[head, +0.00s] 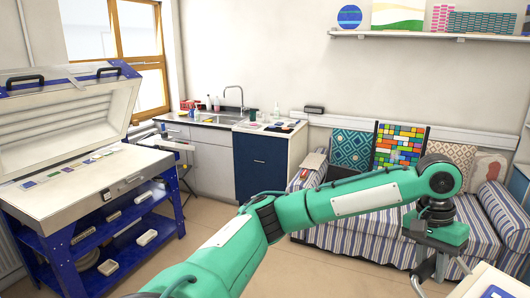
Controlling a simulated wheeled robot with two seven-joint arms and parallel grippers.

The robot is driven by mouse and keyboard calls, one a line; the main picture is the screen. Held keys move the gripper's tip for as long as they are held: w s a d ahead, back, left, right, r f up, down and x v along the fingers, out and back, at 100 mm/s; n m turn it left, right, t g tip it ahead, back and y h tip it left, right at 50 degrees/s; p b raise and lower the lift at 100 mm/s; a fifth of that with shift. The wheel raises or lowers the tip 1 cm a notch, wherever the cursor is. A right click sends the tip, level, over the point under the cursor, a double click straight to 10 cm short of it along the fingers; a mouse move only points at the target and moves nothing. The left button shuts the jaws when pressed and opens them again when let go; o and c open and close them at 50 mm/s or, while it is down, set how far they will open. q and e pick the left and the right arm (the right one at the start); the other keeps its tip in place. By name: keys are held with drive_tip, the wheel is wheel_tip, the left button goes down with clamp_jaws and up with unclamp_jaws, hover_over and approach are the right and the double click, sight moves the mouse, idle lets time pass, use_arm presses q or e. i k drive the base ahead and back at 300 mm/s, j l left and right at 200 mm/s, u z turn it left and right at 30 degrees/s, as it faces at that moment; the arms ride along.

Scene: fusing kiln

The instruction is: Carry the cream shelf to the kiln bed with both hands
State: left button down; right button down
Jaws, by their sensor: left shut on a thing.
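The cream shelf (476,285) shows only in part at the bottom right corner, with a coloured piece on it; the rest is cut off by the frame. My left gripper (438,268) points down at its left edge and is shut on it, though the contact itself is hard to see. The kiln (95,202) stands at the left on a blue stand, with its lid (60,112) raised. Several small coloured pieces lie along the kiln's front top, near the bed. My right gripper is not in view.
A striped sofa (345,238) with several cushions stands behind my left arm. A blue cabinet (262,168) and a sink counter (212,118) line the back wall. White items sit on the kiln stand's lower shelves (130,215). Open floor (215,212) lies between kiln and sofa.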

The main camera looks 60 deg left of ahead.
sight(98, 173)
drive_tip(key=u, duration=2.4)
drive_tip(key=i+u, duration=0.15)
drive_tip(key=i, duration=4.5)
